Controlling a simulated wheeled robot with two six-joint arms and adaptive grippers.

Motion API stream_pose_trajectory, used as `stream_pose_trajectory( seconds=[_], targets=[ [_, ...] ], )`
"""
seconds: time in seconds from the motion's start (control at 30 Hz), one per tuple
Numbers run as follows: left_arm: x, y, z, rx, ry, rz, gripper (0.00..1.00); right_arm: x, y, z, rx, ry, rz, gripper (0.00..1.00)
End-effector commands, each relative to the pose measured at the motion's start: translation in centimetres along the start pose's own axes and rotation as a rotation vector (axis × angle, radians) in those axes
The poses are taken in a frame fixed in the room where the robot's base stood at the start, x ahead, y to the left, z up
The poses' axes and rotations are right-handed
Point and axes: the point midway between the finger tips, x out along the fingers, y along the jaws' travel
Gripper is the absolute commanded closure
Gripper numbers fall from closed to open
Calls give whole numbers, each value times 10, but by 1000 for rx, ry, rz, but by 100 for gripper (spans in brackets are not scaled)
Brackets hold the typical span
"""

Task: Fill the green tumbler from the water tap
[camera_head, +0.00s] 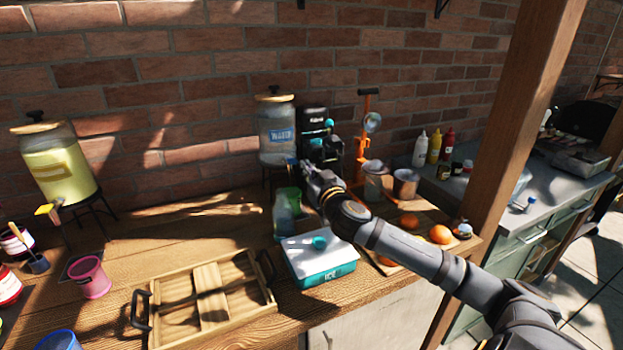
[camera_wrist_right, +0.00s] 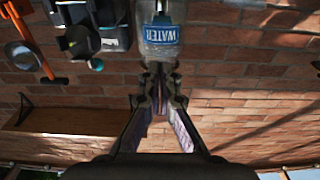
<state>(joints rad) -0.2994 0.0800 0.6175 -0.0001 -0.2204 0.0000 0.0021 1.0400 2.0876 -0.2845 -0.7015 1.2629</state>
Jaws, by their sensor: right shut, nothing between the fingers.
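The water dispenser (camera_head: 277,140) is a clear jar with a blue WATER label and a wooden lid, on a dark stand against the brick wall. It also shows upside down in the right wrist view (camera_wrist_right: 160,50). Its tap is hidden behind my right gripper (camera_head: 300,170). The green tumbler (camera_head: 291,196) is below and in front of the dispenser, apparently upright; its water level cannot be made out. My right gripper is shut and empty, its tips close to the dispenser's lower front and above the tumbler. The left gripper is not in view.
A white and teal ice box (camera_head: 318,262) stands in front of the tumbler. A wooden tray (camera_head: 175,318) lies to its left. A black machine (camera_head: 312,125) and an orange press (camera_head: 362,150) stand right of the dispenser. A yellow drink dispenser (camera_head: 58,165) stands left; bare tabletop lies between.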

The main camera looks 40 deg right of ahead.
Motion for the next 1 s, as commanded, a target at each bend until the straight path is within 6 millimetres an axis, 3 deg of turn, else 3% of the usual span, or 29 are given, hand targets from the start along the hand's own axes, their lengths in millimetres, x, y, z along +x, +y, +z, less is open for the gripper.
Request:
stream_pose_trajectory(
  seconds=[0.33, 1.0],
  targets=[
    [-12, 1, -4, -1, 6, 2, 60, -24, 1, -2, -5, -3, 1, 100],
    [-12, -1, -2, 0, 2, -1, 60, -26, 0, -1, 3, 0, -1, 100]
  ],
)
